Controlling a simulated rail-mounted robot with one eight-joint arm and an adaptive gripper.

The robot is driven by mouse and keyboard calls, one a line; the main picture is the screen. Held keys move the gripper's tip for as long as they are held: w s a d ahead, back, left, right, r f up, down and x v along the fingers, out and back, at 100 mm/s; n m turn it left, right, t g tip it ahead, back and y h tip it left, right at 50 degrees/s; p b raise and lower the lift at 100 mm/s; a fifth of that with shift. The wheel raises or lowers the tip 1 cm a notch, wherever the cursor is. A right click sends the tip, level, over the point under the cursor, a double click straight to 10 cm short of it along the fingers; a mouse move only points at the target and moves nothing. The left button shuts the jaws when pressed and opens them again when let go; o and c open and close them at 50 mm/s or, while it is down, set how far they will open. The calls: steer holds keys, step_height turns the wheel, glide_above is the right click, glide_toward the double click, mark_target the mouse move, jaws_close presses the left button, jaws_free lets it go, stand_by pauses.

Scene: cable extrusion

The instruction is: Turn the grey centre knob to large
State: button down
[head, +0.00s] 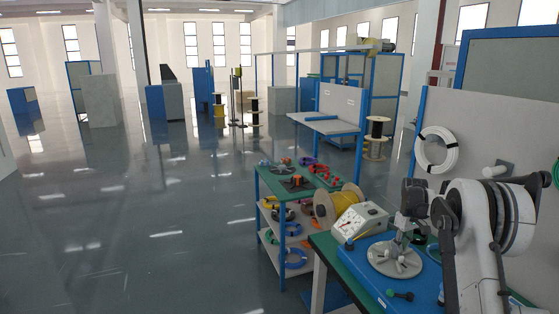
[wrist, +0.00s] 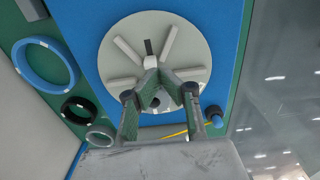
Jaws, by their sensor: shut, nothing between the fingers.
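A round light-grey plate (head: 383,264) with raised radial bars lies on the blue panel of the workbench at the lower right of the head view. It fills the top middle of the wrist view (wrist: 194,60). My gripper (head: 402,234) is over the plate's middle, pointing down. In the wrist view its two fingers (wrist: 151,76) come together at the plate's centre, shut and empty. The centre knob is mostly hidden behind the fingertips; a small black and pale piece (wrist: 149,48) shows just beyond them. I cannot tell whether the fingers touch it, nor read its setting.
A white dial box (head: 360,221) and a large yellow-brown spool (head: 337,204) stand left of the plate. Blue (wrist: 43,65) and black (wrist: 79,110) rings lie beside the panel. A grey wall board rises behind on the right.

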steer(key=shift+w+d+b, duration=0.2)
steer(key=shift+d+b, duration=0.65)
steer(key=shift+b, duration=0.3)
stand_by(0.4)
steer(key=shift+w+d+b, duration=0.45)
steer(key=shift+d+b, duration=0.2)
stand_by(0.5)
steer(key=shift+s, duration=0.1)
steer(key=shift+s+d, duration=0.15)
steer(key=shift+d, duration=0.1)
step_height(320, 180, up, 6)
steer(key=p, duration=0.1)
steer(key=shift+p, duration=0.35)
steer(key=shift+a, duration=0.1)
